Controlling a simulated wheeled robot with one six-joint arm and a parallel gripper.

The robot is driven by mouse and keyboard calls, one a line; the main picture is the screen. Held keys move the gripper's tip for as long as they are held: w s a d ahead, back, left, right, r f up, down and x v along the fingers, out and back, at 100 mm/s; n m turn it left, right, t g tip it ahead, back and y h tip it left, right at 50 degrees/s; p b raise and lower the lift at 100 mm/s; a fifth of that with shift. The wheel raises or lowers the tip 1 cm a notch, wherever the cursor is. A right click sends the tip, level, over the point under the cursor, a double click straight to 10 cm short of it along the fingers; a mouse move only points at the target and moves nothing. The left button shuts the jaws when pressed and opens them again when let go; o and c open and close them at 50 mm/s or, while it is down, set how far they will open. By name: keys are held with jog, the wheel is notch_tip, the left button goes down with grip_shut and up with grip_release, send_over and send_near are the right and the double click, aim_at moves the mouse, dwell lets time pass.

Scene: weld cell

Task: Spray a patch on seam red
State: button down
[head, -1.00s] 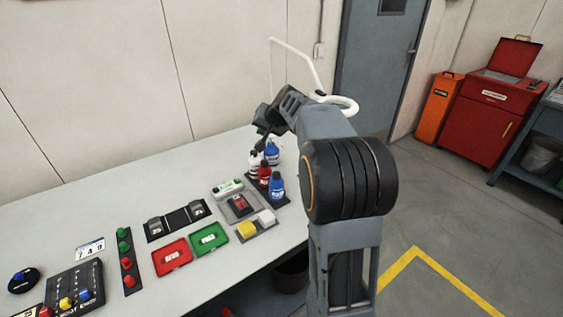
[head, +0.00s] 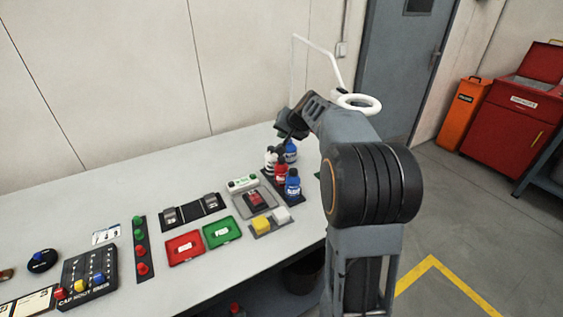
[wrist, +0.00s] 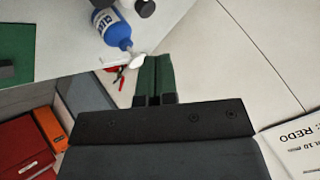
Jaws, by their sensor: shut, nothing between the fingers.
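A group of small bottles stands on a dark tray on the bench in the head view: a red bottle (head: 281,173), a front blue bottle (head: 293,186), a rear blue bottle (head: 290,152) and a white one (head: 270,160). My gripper (head: 284,133) is above the rear of this group, partly hidden by its own wrist. In the wrist view its green fingers (wrist: 154,75) are together with nothing between them. I cannot make out a seam marked red.
A red tray (head: 185,262) and a green tray (head: 222,245) sit on the bench, with a yellow and a white block (head: 281,215) nearby. A lamp with a white ring (head: 358,103) stands behind my arm. A red cabinet (head: 510,125) is at the right.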

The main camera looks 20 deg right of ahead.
aim_at(283, 158)
jog(key=shift+f+b, duration=2.1)
jog(key=shift+f, duration=0.8)
jog(key=shift+f, duration=0.15)
jog(key=shift+f+b, duration=0.3)
jog(key=shift+b, duration=0.25)
jog(key=shift+f+b, duration=0.5)
jog(key=shift+r, duration=0.15)
dwell(0.4)
jog(key=shift+r+p, duration=0.65)
jog(key=shift+r, duration=0.15)
jog(key=shift+r+p, duration=1.9)
jog(key=shift+r, duration=0.65)
